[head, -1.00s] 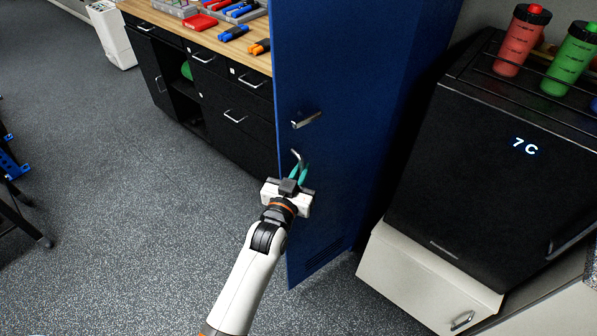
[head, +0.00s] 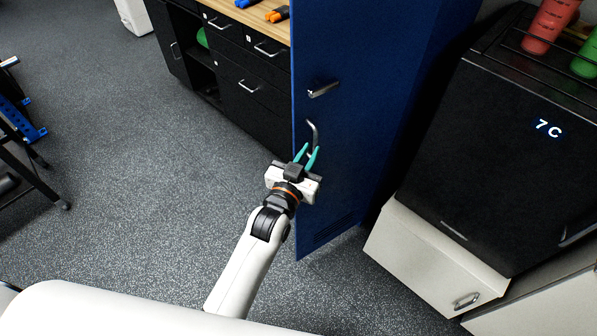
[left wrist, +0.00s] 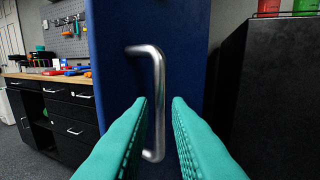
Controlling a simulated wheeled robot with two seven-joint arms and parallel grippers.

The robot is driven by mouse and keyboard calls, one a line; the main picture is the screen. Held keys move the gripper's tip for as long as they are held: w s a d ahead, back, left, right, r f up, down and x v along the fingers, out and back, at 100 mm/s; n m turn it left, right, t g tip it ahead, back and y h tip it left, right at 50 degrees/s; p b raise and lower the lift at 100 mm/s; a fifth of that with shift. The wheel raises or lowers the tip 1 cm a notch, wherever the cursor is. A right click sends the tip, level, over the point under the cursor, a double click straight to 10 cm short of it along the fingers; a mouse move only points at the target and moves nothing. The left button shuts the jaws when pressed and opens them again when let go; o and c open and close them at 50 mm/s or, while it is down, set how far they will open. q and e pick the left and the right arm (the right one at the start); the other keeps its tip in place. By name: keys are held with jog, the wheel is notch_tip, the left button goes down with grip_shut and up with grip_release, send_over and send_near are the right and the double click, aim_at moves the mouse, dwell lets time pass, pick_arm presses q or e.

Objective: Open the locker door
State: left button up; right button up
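The blue locker door (head: 340,185) stands upright in the middle of the head view, with no clear gap along its edges. A silver curved bar handle (head: 315,133) is on it, and it shows large in the left wrist view (left wrist: 159,100). A second, shorter silver lever (head: 323,89) sits above it. In the left wrist view the handle stands upright in the gap between the fingertips (left wrist: 159,101), and no contact shows. My right gripper is out of view.
Black drawers (head: 255,90) under a wooden worktop (head: 225,15) stand left of the locker. A black fridge reading 7 C (head: 480,150) on a pale cabinet (head: 430,265) stands to the right. Grey floor (head: 150,170) is open at left; a black and blue frame (head: 20,130) is at its edge.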

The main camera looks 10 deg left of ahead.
pick_arm(q)
jog(key=v, duration=0.7)
jog(key=shift+s+b, duration=0.4)
jog(key=shift+b, duration=0.05)
